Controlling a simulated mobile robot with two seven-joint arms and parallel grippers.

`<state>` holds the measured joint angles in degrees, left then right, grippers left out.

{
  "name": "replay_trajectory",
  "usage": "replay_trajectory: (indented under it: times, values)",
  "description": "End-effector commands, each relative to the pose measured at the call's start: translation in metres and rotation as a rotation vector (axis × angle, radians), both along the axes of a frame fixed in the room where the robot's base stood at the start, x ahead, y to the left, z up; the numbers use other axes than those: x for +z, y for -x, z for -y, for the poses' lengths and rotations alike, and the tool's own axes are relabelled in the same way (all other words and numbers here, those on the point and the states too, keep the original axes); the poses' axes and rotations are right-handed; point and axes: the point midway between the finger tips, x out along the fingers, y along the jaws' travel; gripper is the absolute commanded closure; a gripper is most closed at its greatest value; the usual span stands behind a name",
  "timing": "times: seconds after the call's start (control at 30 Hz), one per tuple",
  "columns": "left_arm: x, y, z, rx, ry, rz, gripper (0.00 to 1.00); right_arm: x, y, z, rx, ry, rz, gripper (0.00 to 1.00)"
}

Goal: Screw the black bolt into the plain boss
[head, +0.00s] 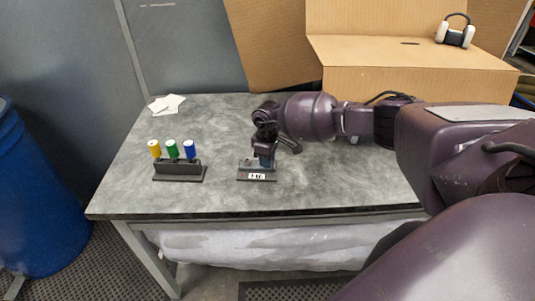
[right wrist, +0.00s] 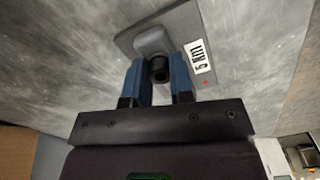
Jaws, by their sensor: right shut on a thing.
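The black bolt (right wrist: 160,70) is between the blue fingertips of my right gripper (right wrist: 159,82), which is shut on it; the gripper also shows in the head view (head: 266,160). Just beyond the bolt in the right wrist view is a plain grey boss (right wrist: 152,40) on a dark base plate (right wrist: 128,40) with a white label. The base plate also shows in the head view (head: 243,177), under my gripper. The bolt is over or against the boss; I cannot tell how deep it sits. The bolt is hidden in the head view. My left gripper is not in view.
A black rack (head: 180,173) with yellow, green and blue capped pieces stands left of the plate on the grey table (head: 225,125). White papers (head: 166,103) lie at the back left. A cardboard box (head: 400,65) is behind. A blue barrel (head: 38,190) stands left of the table.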

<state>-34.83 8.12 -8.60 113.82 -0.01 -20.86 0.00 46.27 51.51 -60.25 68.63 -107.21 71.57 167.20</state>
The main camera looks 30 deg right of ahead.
Motion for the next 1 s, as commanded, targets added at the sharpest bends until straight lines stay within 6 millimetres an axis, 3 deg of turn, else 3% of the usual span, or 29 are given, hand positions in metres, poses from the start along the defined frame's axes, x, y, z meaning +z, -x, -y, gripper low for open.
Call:
replay_trajectory:
  times: [0.03, 0.17, 0.67, 0.7, 0.73, 1.0]
  values:
    - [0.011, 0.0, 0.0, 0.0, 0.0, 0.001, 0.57, 0.004, 0.001, -0.001, -0.038, -0.001, -0.004, 0.97]
    - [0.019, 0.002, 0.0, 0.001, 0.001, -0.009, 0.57, 0.004, 0.0, 0.0, -0.087, 0.0, -0.003, 0.97]
    - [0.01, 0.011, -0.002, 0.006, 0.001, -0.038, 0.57, -0.001, 0.0, 0.0, -0.123, 0.001, -0.002, 0.97]
    - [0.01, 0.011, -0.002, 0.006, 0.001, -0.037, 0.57, 0.0, 0.0, 0.0, -0.123, 0.001, -0.002, 0.72]
    - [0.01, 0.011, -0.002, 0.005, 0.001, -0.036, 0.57, 0.0, 0.0, 0.0, -0.123, 0.001, -0.002, 0.68]
    - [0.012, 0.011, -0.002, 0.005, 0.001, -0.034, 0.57, 0.0, 0.0, 0.0, -0.119, 0.001, -0.001, 0.66]
